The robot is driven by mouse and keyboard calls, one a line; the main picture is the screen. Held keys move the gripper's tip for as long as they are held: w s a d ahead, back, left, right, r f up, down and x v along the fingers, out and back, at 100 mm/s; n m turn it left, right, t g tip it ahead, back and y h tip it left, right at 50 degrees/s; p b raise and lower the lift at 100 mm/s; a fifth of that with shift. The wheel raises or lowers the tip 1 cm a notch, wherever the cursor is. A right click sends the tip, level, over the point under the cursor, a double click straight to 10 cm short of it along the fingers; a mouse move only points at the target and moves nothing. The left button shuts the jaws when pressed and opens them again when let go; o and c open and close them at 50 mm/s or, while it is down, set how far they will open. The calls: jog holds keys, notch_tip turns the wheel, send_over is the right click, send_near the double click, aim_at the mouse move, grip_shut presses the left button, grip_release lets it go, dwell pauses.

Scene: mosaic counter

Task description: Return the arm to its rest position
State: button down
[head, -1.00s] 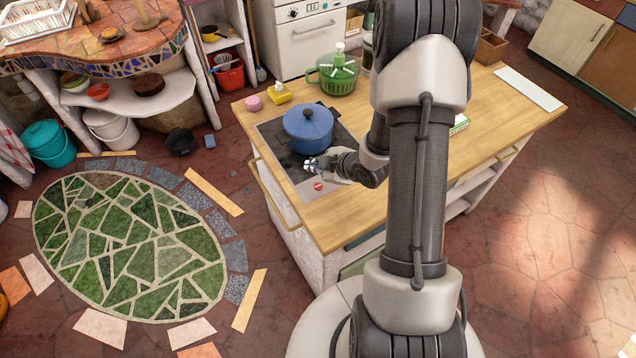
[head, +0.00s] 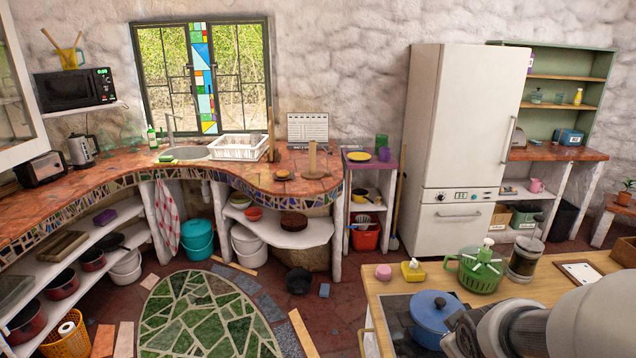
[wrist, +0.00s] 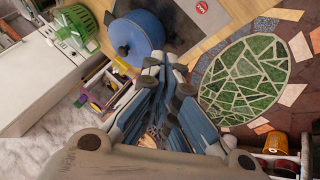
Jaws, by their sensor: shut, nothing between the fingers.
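My gripper (wrist: 170,78) is shut and empty in the wrist view, its dark and light fingers pointing up the picture. In the head view my gripper (head: 462,334) is partly cut off at the lower right edge, with my grey arm behind it. It is just to the right of the blue lidded pot (head: 432,312), overlapping its edge in the picture; I cannot tell whether they touch. The pot also shows in the wrist view (wrist: 138,36), beyond the fingertips and to their left.
The pot stands on a dark hob (head: 396,318) in the wooden counter (head: 375,290). A green colander (head: 480,272), a yellow sponge holder (head: 413,272) and a glass press (head: 524,262) stand at its back. The green mosaic floor (head: 210,318) is open to the left.

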jog(key=s+a+r+m+g+y+b, duration=0.1)
jog(key=s+a+r+m, duration=0.1)
jog(key=s+a, duration=0.4)
jog(key=s+a+r+m+g+y+b, duration=0.1)
jog(key=s+a, duration=0.5)
jog(key=s, duration=0.8)
notch_tip(320, 180, up, 2)
jog(key=shift+a+m+b, duration=0.25)
jog(key=shift+m+b, duration=0.3)
jog(key=shift+m, duration=0.65)
